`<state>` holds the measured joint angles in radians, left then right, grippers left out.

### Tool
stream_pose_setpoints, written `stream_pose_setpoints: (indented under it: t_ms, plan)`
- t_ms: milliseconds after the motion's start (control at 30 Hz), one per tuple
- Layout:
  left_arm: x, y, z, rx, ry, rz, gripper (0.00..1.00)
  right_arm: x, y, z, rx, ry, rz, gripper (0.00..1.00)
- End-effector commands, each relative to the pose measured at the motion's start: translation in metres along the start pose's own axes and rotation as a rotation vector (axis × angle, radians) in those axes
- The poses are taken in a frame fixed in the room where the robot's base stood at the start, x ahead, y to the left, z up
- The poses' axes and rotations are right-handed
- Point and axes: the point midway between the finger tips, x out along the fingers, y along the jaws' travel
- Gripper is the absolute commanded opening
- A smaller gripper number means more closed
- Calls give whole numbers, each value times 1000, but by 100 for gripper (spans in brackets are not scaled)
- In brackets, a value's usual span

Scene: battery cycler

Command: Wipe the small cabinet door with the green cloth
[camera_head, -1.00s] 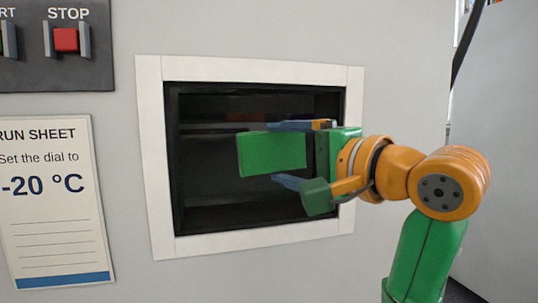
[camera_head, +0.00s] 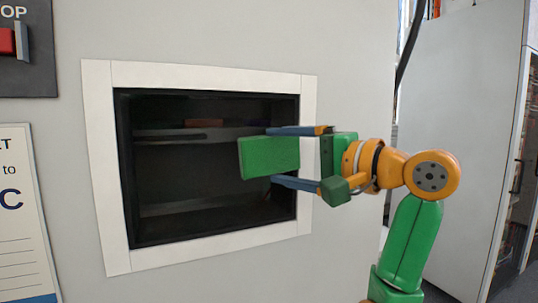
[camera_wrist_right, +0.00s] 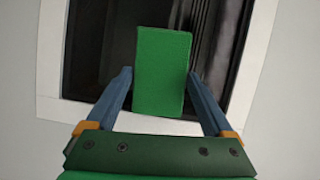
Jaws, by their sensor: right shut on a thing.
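The green cloth (camera_head: 268,157) is a flat rectangular block held in my right gripper (camera_head: 272,156). In the right wrist view the cloth (camera_wrist_right: 162,72) sits between the two blue fingers of the right gripper (camera_wrist_right: 160,80), which are shut on it. The small cabinet door (camera_head: 160,200) is a dark glassy pane inside a white frame, with shelf-like bars showing in it. The cloth is in front of the pane's right half; I cannot tell whether it touches. My left gripper is not in view.
A white frame (camera_head: 102,170) surrounds the dark pane on a grey wall (camera_head: 350,60). A run sheet (camera_head: 22,220) and a dark panel with a red stop button (camera_head: 6,42) are at the left. A tall grey cabinet (camera_head: 460,120) stands at the right.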

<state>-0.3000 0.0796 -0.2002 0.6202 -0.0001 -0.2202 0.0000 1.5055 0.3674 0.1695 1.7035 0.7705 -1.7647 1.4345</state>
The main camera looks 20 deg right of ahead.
Motion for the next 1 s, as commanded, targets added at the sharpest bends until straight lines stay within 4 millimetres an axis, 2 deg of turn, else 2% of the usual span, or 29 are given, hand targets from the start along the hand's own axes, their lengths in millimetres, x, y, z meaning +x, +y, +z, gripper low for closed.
stream_pose_setpoints:
  t_ms: [167, 400, 567, 800, 1000]
  plan:
    - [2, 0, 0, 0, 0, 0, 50, -1, -1, 2, -1, 6, -5, 34]
    - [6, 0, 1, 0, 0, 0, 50, 12, -3, 26, -3, 4, -4, 34]
    - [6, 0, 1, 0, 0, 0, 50, 15, -4, 33, -2, 5, -5, 34]
    - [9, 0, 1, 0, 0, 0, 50, 25, -6, 57, -2, 1, -5, 34]
    - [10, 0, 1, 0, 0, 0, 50, 29, -8, 66, -2, 2, -5, 34]
